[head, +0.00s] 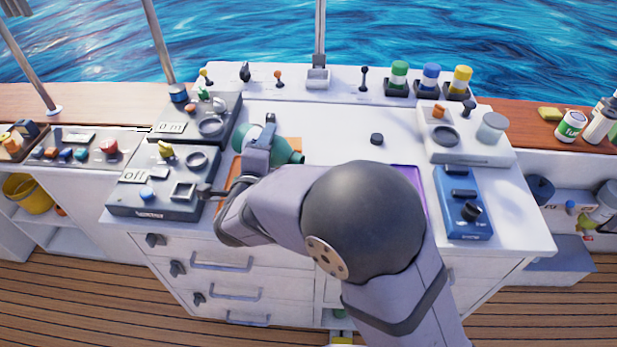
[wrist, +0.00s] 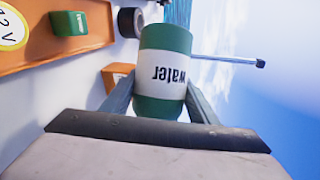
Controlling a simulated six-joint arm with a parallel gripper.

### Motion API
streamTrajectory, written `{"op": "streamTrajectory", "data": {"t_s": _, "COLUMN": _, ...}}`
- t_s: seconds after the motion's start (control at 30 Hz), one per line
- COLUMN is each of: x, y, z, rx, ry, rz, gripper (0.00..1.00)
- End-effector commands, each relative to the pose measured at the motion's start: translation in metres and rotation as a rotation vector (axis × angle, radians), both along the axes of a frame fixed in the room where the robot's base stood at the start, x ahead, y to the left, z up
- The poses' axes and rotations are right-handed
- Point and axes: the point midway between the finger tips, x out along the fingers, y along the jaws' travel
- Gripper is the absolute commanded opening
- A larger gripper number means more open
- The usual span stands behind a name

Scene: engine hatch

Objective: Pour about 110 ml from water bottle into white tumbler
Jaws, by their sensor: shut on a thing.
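The water bottle (wrist: 163,105) is green with a white band that reads "water", upside down in the wrist view. My gripper (wrist: 160,108) is shut on it, one finger on each side. In the head view the bottle (head: 284,150) shows as a green body beside my gripper (head: 258,155), tipped well over with one end to the right. It is over the left-middle of the white console; my arm hides part of it. I cannot pick out the white tumbler for certain; a pale grey cup (head: 491,128) stands on the right-hand panel, and my arm covers the console's middle.
An orange tray (wrist: 40,62) with a green block (wrist: 70,22) shows in the wrist view. Grey switch boxes (head: 150,205) are left of my gripper. A blue box (head: 462,205) and a purple-edged thing (head: 408,172) lie right. A black knob (head: 376,139) stands on open white top.

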Motion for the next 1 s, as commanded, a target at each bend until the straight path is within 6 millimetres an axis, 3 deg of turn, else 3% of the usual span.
{"op": "streamTrajectory", "data": {"t_s": 1.0, "x": -0.0002, "y": -0.0009, "z": 0.0051, "rx": 0.050, "ry": -0.024, "rz": 0.000, "gripper": 0.22}}
